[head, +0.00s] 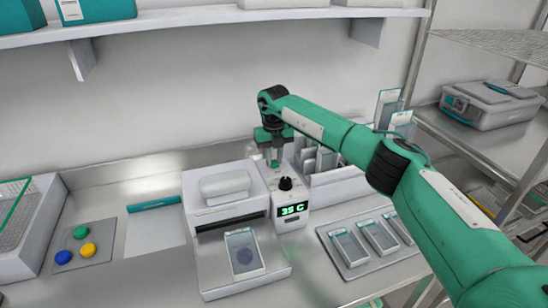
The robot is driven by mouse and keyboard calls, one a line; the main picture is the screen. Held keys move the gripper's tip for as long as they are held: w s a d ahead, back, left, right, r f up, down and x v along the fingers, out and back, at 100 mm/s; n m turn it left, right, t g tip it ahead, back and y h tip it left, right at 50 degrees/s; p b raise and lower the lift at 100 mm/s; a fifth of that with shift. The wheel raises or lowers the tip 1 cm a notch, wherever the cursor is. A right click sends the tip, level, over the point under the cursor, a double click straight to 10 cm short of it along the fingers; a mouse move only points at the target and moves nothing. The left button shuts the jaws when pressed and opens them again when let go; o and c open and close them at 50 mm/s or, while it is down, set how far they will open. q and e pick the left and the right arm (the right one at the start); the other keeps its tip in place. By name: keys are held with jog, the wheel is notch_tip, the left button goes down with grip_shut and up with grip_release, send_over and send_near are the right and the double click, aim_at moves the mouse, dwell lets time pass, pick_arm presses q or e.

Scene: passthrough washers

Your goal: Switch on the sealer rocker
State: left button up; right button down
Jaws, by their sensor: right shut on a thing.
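The white sealer (225,188) stands on the bench, with a narrow control unit (291,213) at its right side. The control unit has a black knob (286,184) and a lit green display (292,210) that seems to read 35 C. My right gripper (275,162) points down at the back of the control unit, behind the knob. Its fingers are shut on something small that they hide. I cannot make out the rocker itself. My left gripper is not in view.
A tray with several pouches (355,256) lies to the right, below a white rack (345,187). A plate with coloured buttons (80,245) and a teal roll (154,203) are to the left. A shelf (200,19) hangs above. A wire rack stands at the right.

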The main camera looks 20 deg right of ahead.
aim_at(274, 162)
jog(key=c, duration=1.2)
grip_release()
jog(key=shift+c, duration=0.2)
notch_tip(274, 162, up, 14)
jog(key=b, duration=0.3)
jog(key=shift+w+f, duration=0.1)
jog(key=shift+f, duration=0.05)
